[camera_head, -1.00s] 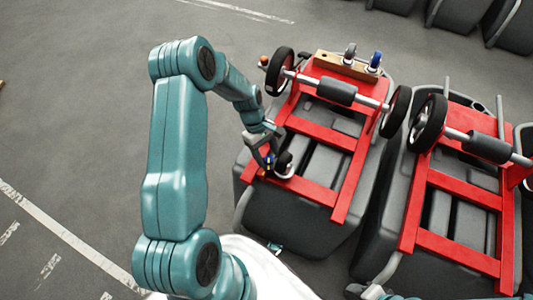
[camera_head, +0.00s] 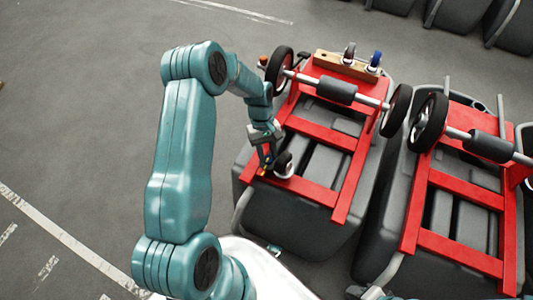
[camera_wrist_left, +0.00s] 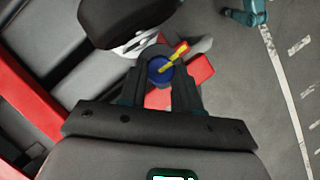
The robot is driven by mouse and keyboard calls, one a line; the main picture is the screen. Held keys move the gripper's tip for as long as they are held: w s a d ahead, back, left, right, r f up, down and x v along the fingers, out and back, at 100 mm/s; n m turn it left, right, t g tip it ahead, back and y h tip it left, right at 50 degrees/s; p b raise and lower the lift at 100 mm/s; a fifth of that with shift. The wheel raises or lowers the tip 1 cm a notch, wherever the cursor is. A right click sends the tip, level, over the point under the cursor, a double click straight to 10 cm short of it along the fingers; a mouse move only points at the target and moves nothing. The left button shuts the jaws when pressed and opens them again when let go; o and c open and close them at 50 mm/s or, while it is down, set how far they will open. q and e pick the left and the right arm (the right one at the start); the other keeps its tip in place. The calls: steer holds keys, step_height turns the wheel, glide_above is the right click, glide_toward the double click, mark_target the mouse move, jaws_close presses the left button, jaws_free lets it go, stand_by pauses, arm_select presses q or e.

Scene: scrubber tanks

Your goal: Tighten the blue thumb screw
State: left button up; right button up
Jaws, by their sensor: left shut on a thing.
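The blue thumb screw (camera_wrist_left: 161,71) has a round blue head with a yellow bar across it. It sits by the near left corner of the red frame (camera_head: 318,191) on the nearer scrubber tank, beside a small dark caster wheel (camera_head: 284,161). My left gripper (camera_head: 266,163) comes down on it from above. In the left wrist view its two fingers (camera_wrist_left: 160,76) are shut on the blue head, one on each side, with the yellow bar showing between and beyond them. The screw's shaft is hidden.
Large wheels (camera_head: 279,71) on a grey axle and a wooden block (camera_head: 345,66) with two small casters are at the frame's far end. A second tank with a red frame (camera_head: 452,242) stands close on the right. Open grey floor lies to the left.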

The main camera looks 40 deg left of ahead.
arm_select(q)
steer(key=o, duration=1.1)
steer(key=shift+c, duration=0.2)
steer(key=shift+r, duration=0.1)
steer(key=p+v, duration=0.2)
steer(key=v, duration=1.4)
steer(key=shift+r, duration=0.1)
